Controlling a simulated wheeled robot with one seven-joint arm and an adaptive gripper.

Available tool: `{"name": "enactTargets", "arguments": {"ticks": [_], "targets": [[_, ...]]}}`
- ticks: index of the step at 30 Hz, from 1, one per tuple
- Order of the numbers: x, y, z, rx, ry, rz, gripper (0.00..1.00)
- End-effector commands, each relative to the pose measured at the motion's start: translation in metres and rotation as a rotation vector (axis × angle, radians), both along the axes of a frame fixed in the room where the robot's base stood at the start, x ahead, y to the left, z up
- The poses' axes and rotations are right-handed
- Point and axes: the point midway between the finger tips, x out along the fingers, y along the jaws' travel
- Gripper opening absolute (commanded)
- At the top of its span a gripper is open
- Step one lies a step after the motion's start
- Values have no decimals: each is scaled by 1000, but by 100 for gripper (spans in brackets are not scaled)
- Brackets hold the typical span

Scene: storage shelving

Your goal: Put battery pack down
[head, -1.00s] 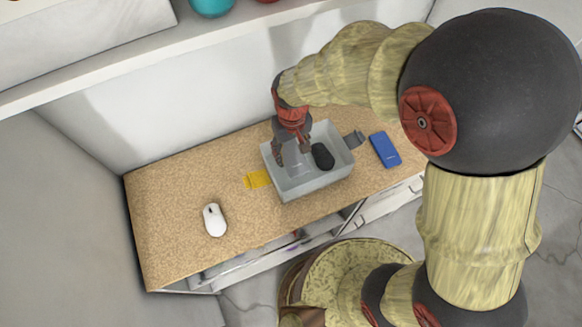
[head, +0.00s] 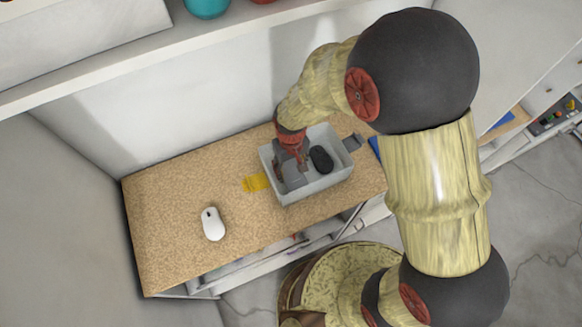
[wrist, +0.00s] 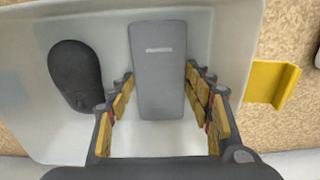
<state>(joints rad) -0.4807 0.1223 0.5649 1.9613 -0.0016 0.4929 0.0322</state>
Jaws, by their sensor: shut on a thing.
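The battery pack (wrist: 158,80) is a dark grey flat slab with a small pale label, seen between my fingers in the wrist view. My gripper (wrist: 165,100) is shut on it, with one finger along each long side. In the head view my gripper (head: 290,172) reaches down into the left part of a pale grey bin (head: 318,190). The pack is inside the bin walls; I cannot tell whether it touches the bin floor. A black mouse (head: 321,159) lies in the bin beside the pack, and also shows in the wrist view (wrist: 77,75).
A white mouse (head: 213,223) lies to the left. A blue slab (head: 374,147) at right is partly hidden by my arm. A white shelf (head: 200,47) hangs above.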

Motion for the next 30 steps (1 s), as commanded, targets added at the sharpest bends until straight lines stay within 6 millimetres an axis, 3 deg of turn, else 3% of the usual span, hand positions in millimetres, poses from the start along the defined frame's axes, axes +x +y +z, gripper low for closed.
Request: {"name": "enactTargets", "arguments": {"ticks": [2, 3, 12, 23, 30], "targets": [[0, 0, -3, 0, 0, 0, 19], [0, 0, -3, 0, 0, 0, 53], [0, 0, -2, 0, 0, 0, 69], [0, 0, 2, 0, 0, 0, 69], [1, 1, 39, 3, -5, 0, 69]]}}
